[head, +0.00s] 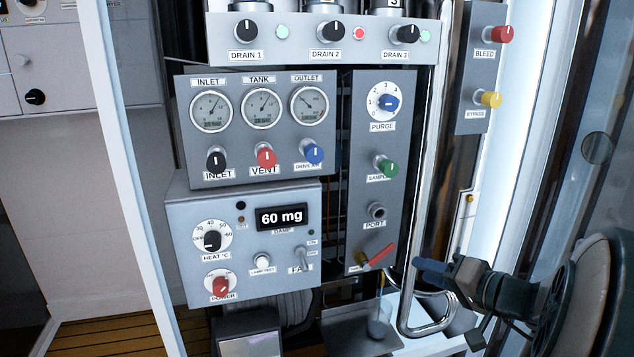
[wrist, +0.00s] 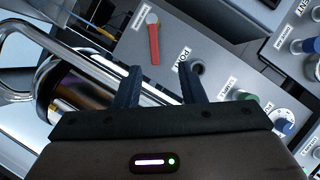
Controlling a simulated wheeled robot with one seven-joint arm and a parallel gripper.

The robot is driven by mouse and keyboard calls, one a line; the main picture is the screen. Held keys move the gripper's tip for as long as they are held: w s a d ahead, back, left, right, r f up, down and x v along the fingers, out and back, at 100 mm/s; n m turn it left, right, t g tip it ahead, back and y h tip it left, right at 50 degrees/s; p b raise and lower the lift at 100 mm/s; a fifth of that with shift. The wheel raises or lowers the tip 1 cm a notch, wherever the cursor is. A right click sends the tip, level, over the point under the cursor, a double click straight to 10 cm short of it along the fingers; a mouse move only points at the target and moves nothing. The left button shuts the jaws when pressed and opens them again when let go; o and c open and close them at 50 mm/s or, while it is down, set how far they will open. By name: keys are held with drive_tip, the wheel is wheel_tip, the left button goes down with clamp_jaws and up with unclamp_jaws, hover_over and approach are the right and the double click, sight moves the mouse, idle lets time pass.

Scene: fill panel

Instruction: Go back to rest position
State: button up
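My gripper (head: 428,268) is at the lower right of the head view, in front of the panel and to the right of the red lever (head: 380,255). In the wrist view its two dark fingers stand apart with nothing held between them (wrist: 160,76). The red lever (wrist: 154,42) shows beyond the fingers there, and the port (wrist: 197,68) shows beside the right finger's tip. The fingers look clear of both, though the exact depth gap cannot be told.
A shiny bent metal pipe (head: 428,190) runs down beside my gripper. The heater box (head: 185,240) reads 60 mg. Gauges (head: 262,108), several knobs and a small shelf (head: 345,325) with a small vessel are near. A glass door (head: 590,200) stands at the right.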

drive_tip(key=s+a+r+n+g+h+p, duration=0.1)
drive_tip(key=s+a+r+n+g+p, duration=0.2)
drive_tip(key=s+a+r+g+p, duration=1.1)
drive_tip(key=s+d+r+n+t+h+p, duration=0.1)
drive_tip(key=r+t+h+p, duration=0.1)
drive_tip(key=r+p, duration=0.4)
drive_tip(key=d+r+t+h+p, duration=0.2)
drive_tip(key=r+h+p, duration=0.3)
drive_tip(key=p, duration=0.8)
wheel_tip(320, 180, up, 2)
drive_tip(key=shift+s+r+n+p, duration=0.15)
drive_tip(key=shift+s+n+p, duration=0.25)
